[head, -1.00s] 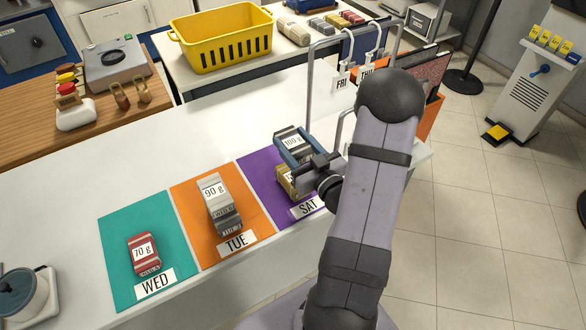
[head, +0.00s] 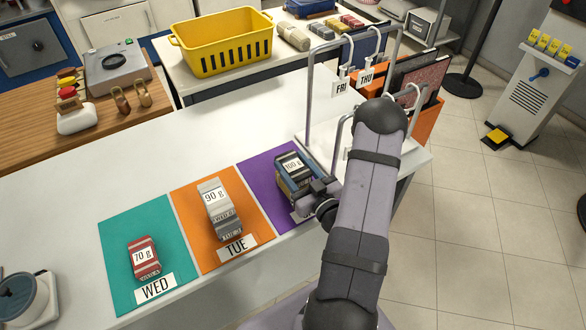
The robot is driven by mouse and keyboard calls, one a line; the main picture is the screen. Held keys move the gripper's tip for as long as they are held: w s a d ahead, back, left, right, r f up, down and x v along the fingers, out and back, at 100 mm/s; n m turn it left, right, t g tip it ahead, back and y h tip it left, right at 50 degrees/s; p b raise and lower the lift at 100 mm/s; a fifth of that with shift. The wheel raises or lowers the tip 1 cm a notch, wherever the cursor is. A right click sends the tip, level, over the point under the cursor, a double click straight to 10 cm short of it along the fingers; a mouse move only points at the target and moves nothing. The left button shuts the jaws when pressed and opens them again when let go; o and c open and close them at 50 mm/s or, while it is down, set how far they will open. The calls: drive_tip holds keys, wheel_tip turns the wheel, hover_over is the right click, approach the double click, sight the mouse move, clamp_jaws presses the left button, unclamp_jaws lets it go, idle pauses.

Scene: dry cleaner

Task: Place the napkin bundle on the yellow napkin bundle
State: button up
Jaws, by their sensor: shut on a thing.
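A blue, grey and black napkin bundle (head: 292,167) with a white "100 g" label is over the purple SAT mat (head: 254,170). My gripper (head: 314,190) is at its near right side and is shut on it. The yellow napkin bundle is almost wholly hidden under or behind this bundle and my gripper. I cannot tell whether the two bundles touch.
A red "70 g" bundle (head: 144,257) lies on the teal WED mat (head: 118,235). A metal rail (head: 308,100) with FRI and THU tags stands behind my arm. The white counter (head: 190,130) behind the mats is clear.

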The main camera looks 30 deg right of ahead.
sight(304, 182)
drive_tip(key=shift+f, duration=0.9)
drive_tip(key=shift+f, duration=0.1)
drive_tip(key=shift+f, duration=0.15)
drive_tip(key=o, duration=1.1)
drive_tip(key=shift+r, duration=0.25)
drive_tip(key=shift+s+f, duration=0.15)
drive_tip(key=shift+s, duration=0.25)
drive_tip(key=s+b, duration=0.2)
drive_tip(key=s, duration=0.7)
drive_tip(key=shift+d+b, duration=0.1)
drive_tip(key=shift+b, duration=0.2)
drive_tip(key=shift+s, duration=1.1)
